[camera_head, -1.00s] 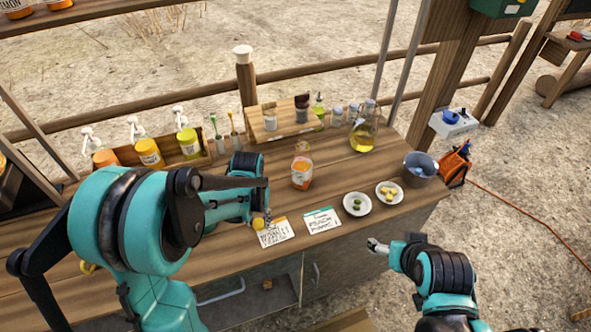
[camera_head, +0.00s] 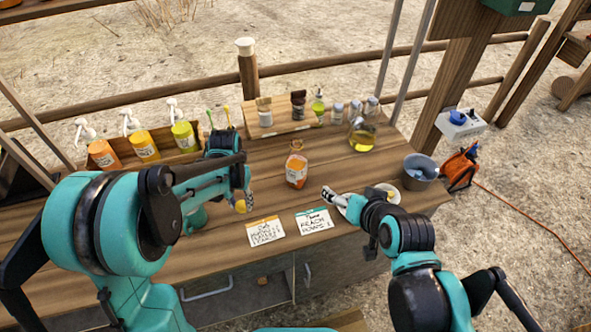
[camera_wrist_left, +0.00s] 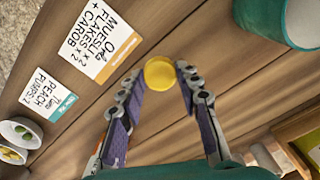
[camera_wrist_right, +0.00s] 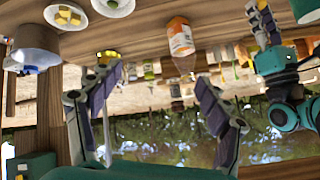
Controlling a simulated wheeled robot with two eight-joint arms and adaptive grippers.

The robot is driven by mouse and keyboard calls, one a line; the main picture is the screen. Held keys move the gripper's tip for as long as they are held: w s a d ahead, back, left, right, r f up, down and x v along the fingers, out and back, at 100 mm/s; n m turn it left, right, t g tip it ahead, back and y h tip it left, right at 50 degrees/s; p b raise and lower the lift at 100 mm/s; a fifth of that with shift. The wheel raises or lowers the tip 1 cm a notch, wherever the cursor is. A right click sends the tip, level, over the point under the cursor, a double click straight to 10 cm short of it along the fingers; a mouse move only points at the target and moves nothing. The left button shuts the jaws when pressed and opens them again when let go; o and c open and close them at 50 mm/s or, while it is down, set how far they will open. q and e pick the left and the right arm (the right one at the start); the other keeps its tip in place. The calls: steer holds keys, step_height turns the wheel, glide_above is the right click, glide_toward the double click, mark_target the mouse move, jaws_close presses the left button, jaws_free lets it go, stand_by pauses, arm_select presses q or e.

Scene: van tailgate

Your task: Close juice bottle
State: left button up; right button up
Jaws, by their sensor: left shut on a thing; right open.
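The juice bottle (camera_head: 297,170) stands upright on the wooden counter, clear with orange contents and an orange label. Its narrow top looks uncapped. It also shows in the right wrist view (camera_wrist_right: 180,38), appearing inverted there. My left gripper (camera_head: 241,204) is shut on a round yellow cap (camera_wrist_left: 160,73), held between its fingertips, to the left of the bottle and apart from it. My right gripper (camera_head: 327,191) is open and empty, to the right of and nearer than the bottle, not touching it. In the right wrist view, the bottle lies beyond its spread fingers (camera_wrist_right: 150,95).
Two paper cards (camera_head: 265,231) lie at the counter's front. Small plates (camera_head: 394,186) and a grey bucket (camera_head: 420,172) are on the right, the plates partly hidden by my right arm. A flask of yellow oil (camera_head: 362,137) and a wooden rack (camera_head: 284,127) stand behind. Pump bottles (camera_head: 143,146) stand left.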

arm_select(q)
steer(key=w+d+r+m+b, duration=0.2)
steer(key=w+d+r+m, duration=0.4)
steer(key=w+r+m, duration=0.4)
arm_select(e)
steer(key=w+a+r+m+t+y, duration=0.3)
steer(key=w+a+r+m+t, duration=0.5)
steer(key=w+a+r+m, duration=0.5)
steer(key=m+g+h+b, duration=0.4)
steer(key=m+h, duration=0.7)
steer(key=m, duration=1.5)
glide_toward(293, 169)
steer(key=w+g, duration=0.1)
arm_select(q)
steer(key=w+d+r+m, duration=0.3)
steer(key=d+r+m, duration=0.7)
steer(key=r, duration=0.3)
steer(key=shift+d+m+p, duration=0.4)
steer(key=shift+m, duration=0.2)
arm_select(e)
steer(key=shift+w+d+r, duration=0.1)
steer(key=shift+w+d, duration=0.1)
steer(key=x, duration=1.2)
steer(key=shift+a, duration=0.15)
